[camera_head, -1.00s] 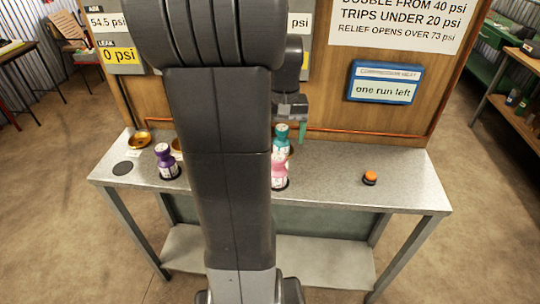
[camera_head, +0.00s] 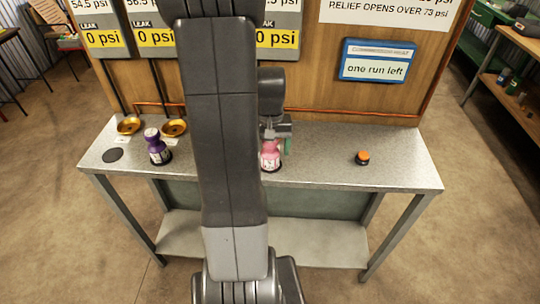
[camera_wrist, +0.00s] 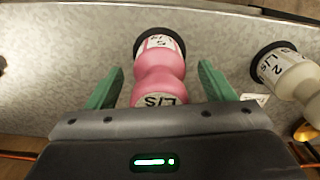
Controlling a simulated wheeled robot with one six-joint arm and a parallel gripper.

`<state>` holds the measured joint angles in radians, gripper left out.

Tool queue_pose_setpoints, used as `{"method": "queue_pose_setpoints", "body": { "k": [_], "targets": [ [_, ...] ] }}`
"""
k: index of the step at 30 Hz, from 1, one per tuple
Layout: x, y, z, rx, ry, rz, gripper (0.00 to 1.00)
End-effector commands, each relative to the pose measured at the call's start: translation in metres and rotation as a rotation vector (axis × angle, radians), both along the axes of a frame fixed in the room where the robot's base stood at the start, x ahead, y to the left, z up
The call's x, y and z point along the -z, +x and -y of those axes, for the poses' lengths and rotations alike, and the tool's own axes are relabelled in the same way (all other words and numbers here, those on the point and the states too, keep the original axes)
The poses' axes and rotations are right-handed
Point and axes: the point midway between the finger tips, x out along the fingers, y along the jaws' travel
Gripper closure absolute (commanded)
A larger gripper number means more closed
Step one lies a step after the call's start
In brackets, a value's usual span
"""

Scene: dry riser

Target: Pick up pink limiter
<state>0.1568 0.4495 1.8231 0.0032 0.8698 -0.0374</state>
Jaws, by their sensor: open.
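The pink limiter (camera_head: 270,157) stands on the metal bench just right of my arm in the head view. In the wrist view the pink limiter (camera_wrist: 160,72) shows its dark base, white labels and narrow waist. My gripper (camera_wrist: 160,84) has its green fingers apart, one on each side of the pink limiter, with visible gaps. In the head view my gripper (camera_head: 276,140) is low over the bench at the limiter, and its upper part is covered. One green finger shows at its right.
A whitish limiter (camera_wrist: 290,74) stands to the right in the wrist view. A purple limiter (camera_head: 157,147) and brass dishes (camera_head: 174,127) are left on the bench (camera_head: 330,172). An orange button (camera_head: 362,157) is at the right. The bench between it and the pink limiter is clear.

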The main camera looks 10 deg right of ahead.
Motion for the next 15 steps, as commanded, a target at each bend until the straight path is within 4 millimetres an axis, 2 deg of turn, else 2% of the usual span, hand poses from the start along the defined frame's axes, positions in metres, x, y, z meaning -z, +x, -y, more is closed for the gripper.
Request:
{"method": "queue_pose_setpoints", "body": {
  "k": [4, 11, 15],
  "targets": [
    [0.014, -0.0005, 0.0003, 0.001, 0.0, -0.001, 0.24],
    [0.0153, -0.0002, 0.0003, 0.001, 0.0, 0.001, 0.24],
    [0.0152, -0.0001, 0.0004, 0.001, 0.0, 0.001, 0.48]
  ]
}}
